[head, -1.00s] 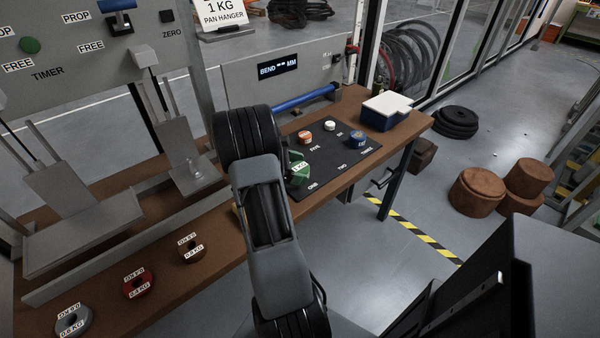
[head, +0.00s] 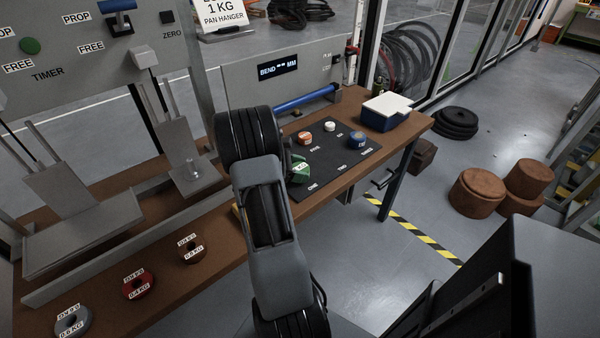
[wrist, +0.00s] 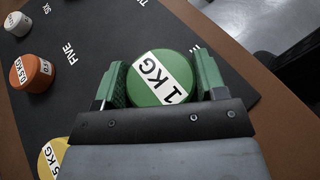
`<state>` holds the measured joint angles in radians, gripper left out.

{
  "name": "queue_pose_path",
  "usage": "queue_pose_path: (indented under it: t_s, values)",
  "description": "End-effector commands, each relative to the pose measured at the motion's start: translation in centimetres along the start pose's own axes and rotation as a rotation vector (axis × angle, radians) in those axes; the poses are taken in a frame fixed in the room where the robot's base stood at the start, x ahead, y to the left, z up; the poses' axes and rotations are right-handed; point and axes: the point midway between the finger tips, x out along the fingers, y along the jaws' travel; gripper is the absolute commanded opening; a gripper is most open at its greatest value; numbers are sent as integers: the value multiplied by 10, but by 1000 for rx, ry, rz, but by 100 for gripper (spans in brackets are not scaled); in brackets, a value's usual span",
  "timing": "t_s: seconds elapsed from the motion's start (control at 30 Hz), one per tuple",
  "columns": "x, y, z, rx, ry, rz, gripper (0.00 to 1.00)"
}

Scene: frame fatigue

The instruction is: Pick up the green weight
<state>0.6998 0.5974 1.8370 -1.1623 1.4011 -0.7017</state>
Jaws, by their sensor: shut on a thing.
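The green weight (wrist: 158,68), labelled 1 KG, sits between the two green fingers of my gripper (wrist: 162,84) in the wrist view. The fingers touch it on both sides. In the head view the green weight (head: 300,168) shows at the left part of the black mat (head: 325,182), partly hidden by my arm. My gripper is mostly hidden behind my arm there. I cannot tell whether the weight is clear of the mat.
An orange weight (wrist: 32,72), a white one (wrist: 17,23) and a yellow one (wrist: 56,158) are near. A blue weight (head: 357,139) stands on the mat's right. A blue box with a white lid (head: 386,112) stands at the bench's right end. Ring weights, including a red one (head: 138,284), lie at front left.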

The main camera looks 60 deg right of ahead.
Motion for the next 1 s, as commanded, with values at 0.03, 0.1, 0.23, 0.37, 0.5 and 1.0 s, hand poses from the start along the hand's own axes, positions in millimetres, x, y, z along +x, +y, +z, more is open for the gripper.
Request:
queue_pose_path:
  t_s: [0.03, 0.1, 0.23, 0.37, 0.5, 1.0]
  values:
    - [0, 0, 0, 0, 0, 0, 22]
    - [0, 0, 0, 0, 0, 0, 15]
    - [-1, 0, 2, 3, -2, 1, 4]
    - [-1, 0, 2, 3, -2, 1, 4]
    - [-1, 1, 3, 3, -2, 1, 4]
    - [-21, -14, 47, 5, -1, 2, 4]
